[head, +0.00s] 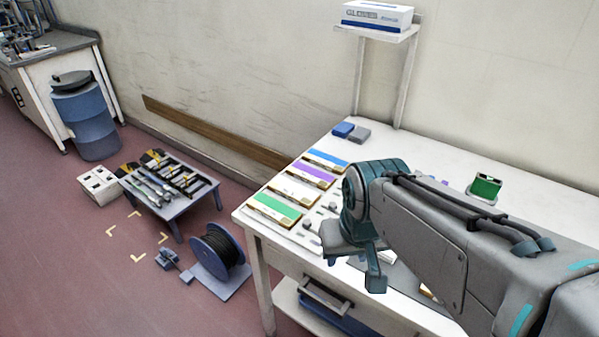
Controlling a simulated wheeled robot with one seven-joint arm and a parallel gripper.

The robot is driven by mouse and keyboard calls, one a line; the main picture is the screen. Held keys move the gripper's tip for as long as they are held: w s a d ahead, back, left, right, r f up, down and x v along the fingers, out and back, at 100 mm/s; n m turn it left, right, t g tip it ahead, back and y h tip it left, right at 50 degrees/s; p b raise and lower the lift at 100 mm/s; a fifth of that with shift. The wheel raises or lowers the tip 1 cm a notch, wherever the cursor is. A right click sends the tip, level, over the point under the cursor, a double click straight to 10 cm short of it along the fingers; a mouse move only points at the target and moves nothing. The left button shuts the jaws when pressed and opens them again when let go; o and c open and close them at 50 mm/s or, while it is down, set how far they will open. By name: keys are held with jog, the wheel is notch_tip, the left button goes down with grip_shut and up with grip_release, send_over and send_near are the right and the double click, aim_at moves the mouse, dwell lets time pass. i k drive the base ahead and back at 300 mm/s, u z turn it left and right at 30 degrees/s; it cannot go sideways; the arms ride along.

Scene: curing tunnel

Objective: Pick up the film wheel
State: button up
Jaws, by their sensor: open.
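I cannot make out the film wheel for certain. Small grey pieces (308,223) lie on the white table (400,140) beside the coloured panels, too small to identify, and my arm hides part of the tabletop. My gripper (357,268) is over the table's front part, pointing down, with its jaws open. I see nothing held between the fingers. A blue reel wound with dark cable (218,252) stands on the floor left of the table.
Green (274,207), white (294,190), purple (313,174) and blue (326,159) panels line the table's left side. Blue and grey blocks (351,132) lie behind them. A green-faced device (486,188) stands at right. A low tool bench (166,190) and blue drum (88,120) stand left.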

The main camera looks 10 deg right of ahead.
aim_at(485, 188)
jog(key=z, duration=1.45)
